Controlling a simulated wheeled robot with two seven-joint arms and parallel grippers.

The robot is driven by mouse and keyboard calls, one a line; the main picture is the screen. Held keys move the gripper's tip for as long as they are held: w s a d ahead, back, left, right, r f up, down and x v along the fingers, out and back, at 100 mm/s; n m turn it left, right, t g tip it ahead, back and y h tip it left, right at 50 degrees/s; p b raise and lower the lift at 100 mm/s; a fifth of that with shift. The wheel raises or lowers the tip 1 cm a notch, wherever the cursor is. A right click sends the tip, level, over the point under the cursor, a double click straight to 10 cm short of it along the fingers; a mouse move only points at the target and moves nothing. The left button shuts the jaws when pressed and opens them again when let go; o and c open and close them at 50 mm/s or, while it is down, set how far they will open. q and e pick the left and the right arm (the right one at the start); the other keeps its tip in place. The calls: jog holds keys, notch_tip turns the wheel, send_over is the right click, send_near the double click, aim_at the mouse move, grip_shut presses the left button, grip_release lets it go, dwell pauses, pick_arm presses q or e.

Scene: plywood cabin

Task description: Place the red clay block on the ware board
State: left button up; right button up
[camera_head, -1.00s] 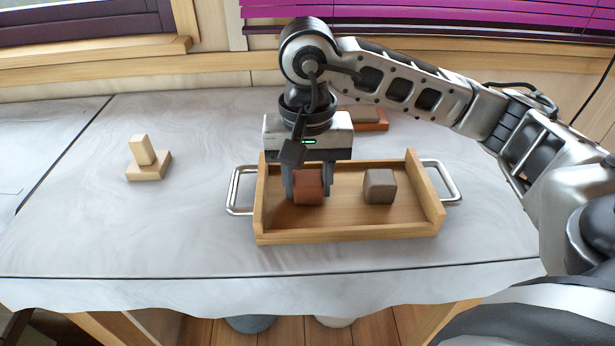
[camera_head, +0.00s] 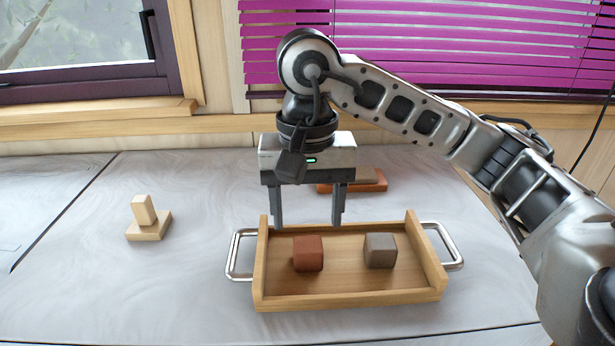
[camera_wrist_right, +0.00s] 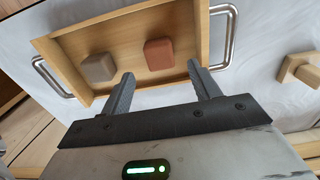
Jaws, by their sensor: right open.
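The red clay block (camera_head: 308,253) rests on the floor of a shallow wooden tray with two metal handles (camera_head: 350,298), which I take for the ware board. It sits in the tray's left half and also shows in the right wrist view (camera_wrist_right: 159,54). My right gripper (camera_head: 306,222) is open and empty, its fingers pointing down above the back of the tray, apart from the block. In the right wrist view the fingers (camera_wrist_right: 160,84) are spread, with nothing between them. My left gripper is not in view.
A grey-brown block (camera_head: 380,250) sits in the tray's right half. A pale block stands on a pale wooden slab (camera_head: 149,228) at left. A red-brown slab (camera_head: 374,187) with a greyish piece on top lies behind the tray, partly hidden by my gripper. The table between is clear.

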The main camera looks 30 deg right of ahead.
notch_tip(320, 180, up, 5)
jog(key=shift+r+p, duration=0.15)
jog(key=shift+p, duration=0.35)
